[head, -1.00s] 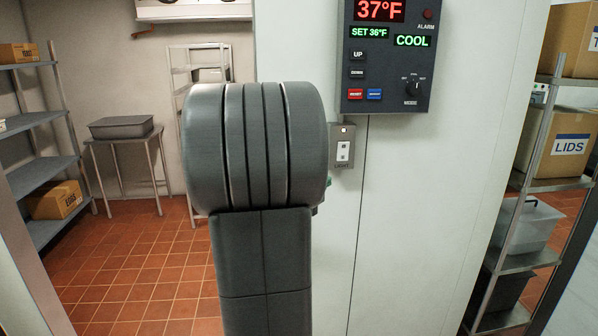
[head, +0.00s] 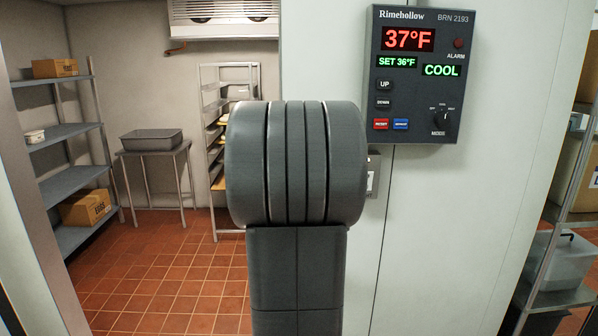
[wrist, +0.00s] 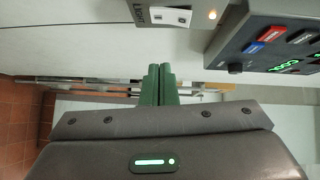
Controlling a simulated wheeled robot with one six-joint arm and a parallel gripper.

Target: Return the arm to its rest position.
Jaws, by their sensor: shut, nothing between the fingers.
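My gripper (wrist: 158,84) shows in the wrist view as two green fingers side by side, shut with nothing between them. It points toward the pale wall, apart from the light switch plate (wrist: 172,16) and the control box (wrist: 270,42). In the head view my arm stands upright in the middle and hides the gripper. The control box (head: 421,75) there reads 37°F, SET 36°F and COOL. The switch plate (head: 372,178) is partly hidden behind my arm.
Through the opening at left are a shelf unit (head: 75,181) with boxes, a small table (head: 152,152) with a grey tub (head: 151,141), and a tray rack (head: 209,85). A shelf with boxes and a bin (head: 562,258) stands at right. Tiled floor (head: 165,270) at left is clear.

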